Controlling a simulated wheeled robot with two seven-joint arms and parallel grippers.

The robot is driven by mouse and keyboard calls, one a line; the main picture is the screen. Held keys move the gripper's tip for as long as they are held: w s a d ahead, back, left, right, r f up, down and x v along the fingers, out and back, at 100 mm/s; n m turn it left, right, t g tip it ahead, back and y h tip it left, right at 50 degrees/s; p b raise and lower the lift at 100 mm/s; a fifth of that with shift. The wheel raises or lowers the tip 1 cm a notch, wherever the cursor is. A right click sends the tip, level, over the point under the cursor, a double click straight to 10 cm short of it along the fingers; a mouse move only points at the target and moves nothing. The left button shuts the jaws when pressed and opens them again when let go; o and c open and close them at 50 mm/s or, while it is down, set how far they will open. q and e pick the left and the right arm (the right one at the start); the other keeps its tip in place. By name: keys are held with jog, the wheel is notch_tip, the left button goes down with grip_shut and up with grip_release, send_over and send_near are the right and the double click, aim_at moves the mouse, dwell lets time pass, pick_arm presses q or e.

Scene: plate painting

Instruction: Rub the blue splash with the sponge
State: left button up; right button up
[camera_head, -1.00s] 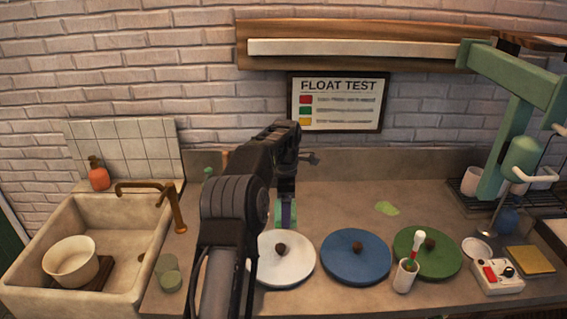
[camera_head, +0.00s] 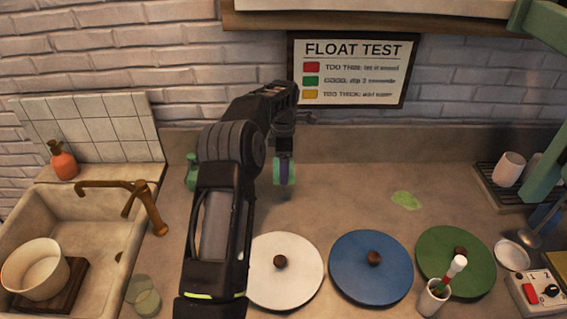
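My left arm reaches up from the bottom and bends over the counter, with its gripper (camera_head: 285,180) pointing down above the back of the counter. A green and purple piece shows at the gripper's end; I cannot tell whether it is a held object or whether the fingers are open. I see no blue splash; the arm hides part of the counter. A light green splash (camera_head: 406,200) lies on the counter to the right of the gripper. No sponge can be clearly made out. My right gripper is not in view.
White (camera_head: 285,290), blue (camera_head: 372,285) and green (camera_head: 455,240) round lids with knobs stand in a row in front. A white cup (camera_head: 433,298) holds a red-handled tool. The sink (camera_head: 105,205) with its brass tap is at left. The back counter between gripper and green splash is clear.

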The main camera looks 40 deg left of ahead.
aim_at(283, 192)
pick_arm(q)
jog(key=shift+w+f, duration=0.1)
jog(key=shift+f, duration=0.2)
jog(key=shift+f+b, duration=0.8)
jog(key=shift+f, duration=0.1)
jog(key=shift+f+b, duration=1.1)
jog(key=shift+f, duration=0.8)
